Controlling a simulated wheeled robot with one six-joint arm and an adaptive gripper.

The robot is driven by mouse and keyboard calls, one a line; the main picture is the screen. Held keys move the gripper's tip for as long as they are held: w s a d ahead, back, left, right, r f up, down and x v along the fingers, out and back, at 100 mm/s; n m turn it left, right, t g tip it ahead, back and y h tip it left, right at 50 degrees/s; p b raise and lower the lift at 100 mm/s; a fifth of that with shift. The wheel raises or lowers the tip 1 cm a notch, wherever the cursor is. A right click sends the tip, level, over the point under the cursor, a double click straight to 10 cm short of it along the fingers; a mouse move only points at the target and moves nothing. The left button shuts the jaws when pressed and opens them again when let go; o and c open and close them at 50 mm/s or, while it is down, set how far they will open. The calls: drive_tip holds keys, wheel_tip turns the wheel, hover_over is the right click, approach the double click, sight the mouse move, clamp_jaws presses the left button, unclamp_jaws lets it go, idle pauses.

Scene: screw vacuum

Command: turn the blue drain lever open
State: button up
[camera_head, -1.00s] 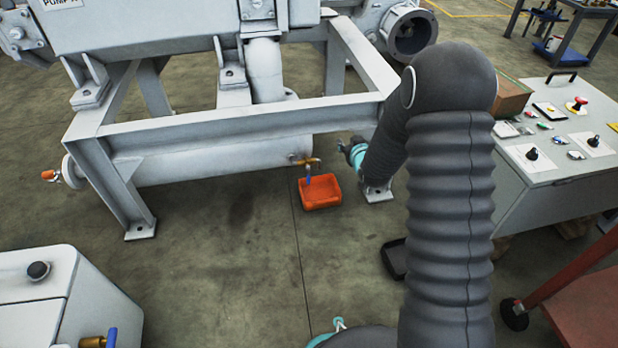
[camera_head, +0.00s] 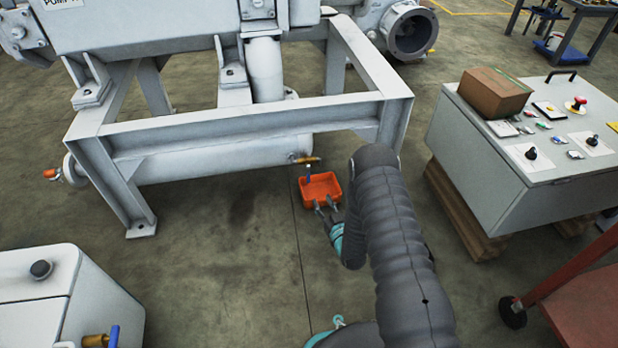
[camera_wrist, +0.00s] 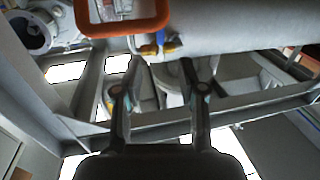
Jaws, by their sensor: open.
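The blue drain lever (camera_head: 308,173) hangs down from a brass valve (camera_head: 307,160) on the grey tank's end, above an orange tray (camera_head: 305,187) on the floor. My gripper (camera_head: 325,204) is in front of the tray in the head view, apart from the lever, with its fingers pointing toward the tank. In the wrist view, which looks upside down, the blue lever (camera_wrist: 160,38) lies beyond the gap between the open, empty fingers (camera_wrist: 160,65). The orange tray (camera_wrist: 122,28) shows at the top of that view.
The grey steel frame (camera_head: 240,120) stands over the tank, with legs on both sides. A control cabinet (camera_head: 480,190) bearing a brown box (camera_head: 494,93) stands at the right. Another blue-handled valve (camera_head: 113,336) is on a white unit at the lower left. Floor left of the tray is clear.

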sight(309, 178)
drive_tip(key=b+x, duration=0.1)
drive_tip(key=x, duration=1.2)
drive_tip(key=shift+w+a+b, duration=0.15)
drive_tip(key=shift+w+b, duration=0.05)
drive_tip(key=shift+b, duration=0.15)
drive_tip(key=shift+c, duration=0.2)
clamp_jaws()
